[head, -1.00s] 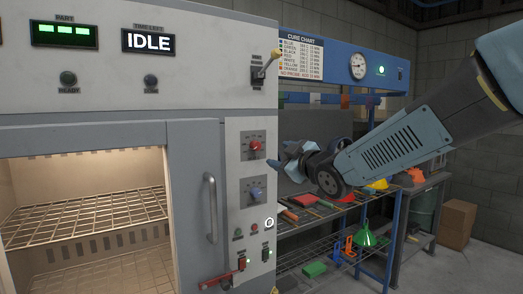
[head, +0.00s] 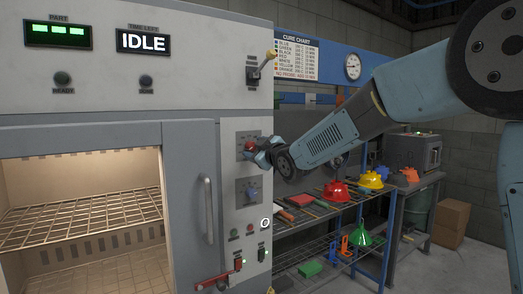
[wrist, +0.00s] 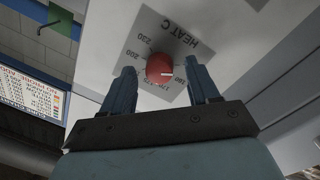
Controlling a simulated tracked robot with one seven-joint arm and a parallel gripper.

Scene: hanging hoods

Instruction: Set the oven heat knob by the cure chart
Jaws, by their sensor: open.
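The red oven heat knob (wrist: 160,68) sits on a grey dial plate marked HEAT C (wrist: 185,38) in the wrist view. Its pale pointer line faces right in that view, towards the 180 side. My gripper (wrist: 165,75) is open, with one finger on each side of the knob; I cannot tell whether either touches it. In the head view my gripper (head: 262,150) is at the red knob (head: 248,146) and partly covers it. The cure chart (head: 297,60) hangs right of the oven; its lines are too small to read surely. It also shows in the wrist view (wrist: 32,90).
A blue knob (head: 249,192) sits below the heat knob. The part display (head: 58,34) shows green blocks and the timer display (head: 143,42) reads IDLE. A lever (head: 262,66) is above. Beside the oven, a shelf holds red (head: 336,191) and yellow (head: 371,180) hoods.

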